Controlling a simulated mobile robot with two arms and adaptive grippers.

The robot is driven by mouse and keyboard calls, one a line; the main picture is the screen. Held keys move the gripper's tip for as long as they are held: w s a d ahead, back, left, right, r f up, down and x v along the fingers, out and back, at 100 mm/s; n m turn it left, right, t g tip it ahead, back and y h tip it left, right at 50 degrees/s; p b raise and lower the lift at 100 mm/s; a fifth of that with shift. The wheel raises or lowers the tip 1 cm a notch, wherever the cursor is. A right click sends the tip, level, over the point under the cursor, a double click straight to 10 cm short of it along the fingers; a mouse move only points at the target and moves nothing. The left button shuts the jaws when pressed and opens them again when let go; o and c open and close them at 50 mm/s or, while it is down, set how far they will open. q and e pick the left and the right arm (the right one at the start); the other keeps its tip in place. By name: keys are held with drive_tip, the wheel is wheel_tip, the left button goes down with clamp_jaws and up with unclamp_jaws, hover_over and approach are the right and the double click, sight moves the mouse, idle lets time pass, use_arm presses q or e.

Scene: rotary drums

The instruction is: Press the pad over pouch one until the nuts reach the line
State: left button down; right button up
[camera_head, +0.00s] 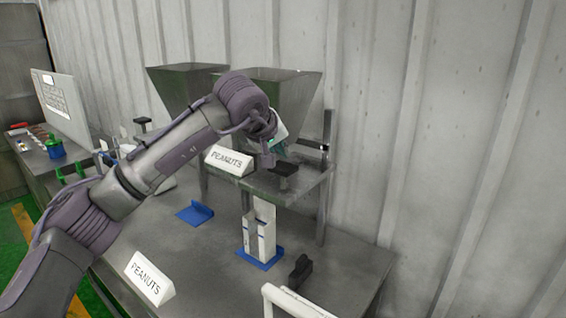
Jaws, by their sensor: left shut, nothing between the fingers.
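A tall white pouch (265,225) with a blue mark stands upright in a blue holder (260,258) on the table, under the right-hand hopper. A black pad (285,168) sits on the metal shelf above it. My left gripper (268,158) is shut and empty, pointing down just left of the pad; whether it touches the pad I cannot tell. The gripper body is partly hidden behind my wrist. No nuts or fill level can be made out in the pouch. My right gripper is out of view.
Two grey hoppers (290,92) stand at the back by the corrugated wall. White PEANUTS signs stand on the shelf (229,160) and the table (149,279). An empty blue holder (195,213) lies left of the pouch. A black object (300,272) and white frame (290,302) are in front.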

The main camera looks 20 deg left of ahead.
sight(281, 167)
use_arm(q)
drive_tip(key=shift+r+p, duration=1.9)
drive_tip(key=shift+r, duration=0.65)
drive_tip(key=shift+s+f, duration=0.1)
drive_tip(key=shift+f, duration=0.05)
